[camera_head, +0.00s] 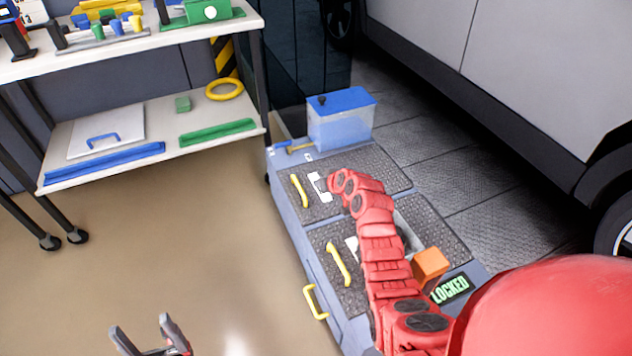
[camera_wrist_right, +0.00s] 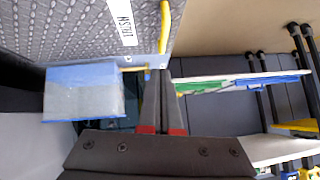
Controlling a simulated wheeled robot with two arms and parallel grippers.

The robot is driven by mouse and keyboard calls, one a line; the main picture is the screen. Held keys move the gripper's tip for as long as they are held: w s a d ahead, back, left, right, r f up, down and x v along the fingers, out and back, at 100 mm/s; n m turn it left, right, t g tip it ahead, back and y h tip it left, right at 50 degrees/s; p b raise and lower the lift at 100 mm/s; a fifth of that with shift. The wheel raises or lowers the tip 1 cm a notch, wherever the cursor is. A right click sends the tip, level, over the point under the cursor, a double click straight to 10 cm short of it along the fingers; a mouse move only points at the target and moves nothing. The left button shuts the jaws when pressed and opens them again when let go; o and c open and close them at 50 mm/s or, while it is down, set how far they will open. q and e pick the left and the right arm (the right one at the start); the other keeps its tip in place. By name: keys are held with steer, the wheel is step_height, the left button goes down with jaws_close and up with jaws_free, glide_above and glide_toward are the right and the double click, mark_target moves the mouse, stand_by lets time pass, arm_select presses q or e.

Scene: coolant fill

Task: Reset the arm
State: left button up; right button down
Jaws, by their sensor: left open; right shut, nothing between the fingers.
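My red right arm (camera_head: 385,265) reaches from the lower right over the grey cart (camera_head: 295,225), its wrist end above the textured lid with the yellow handle (camera_head: 299,190). Its gripper is hidden in the head view. In the right wrist view, the right gripper (camera_wrist_right: 162,82) is shut and empty, its two dark fingers together. My left gripper (camera_head: 150,335) is open and empty at the bottom left of the head view, over bare floor.
A blue-lidded clear tank (camera_head: 341,120) stands at the cart's far end; it also shows in the right wrist view (camera_wrist_right: 84,92). An orange block (camera_head: 430,264) and a LOCKED display (camera_head: 450,288) are near. A shelf (camera_head: 155,140) stands left, a vehicle (camera_head: 520,70) right.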

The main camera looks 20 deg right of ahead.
steer(key=shift+s+d+r, duration=0.1)
steer(key=shift+s+r, duration=0.25)
steer(key=shift+s, duration=0.1)
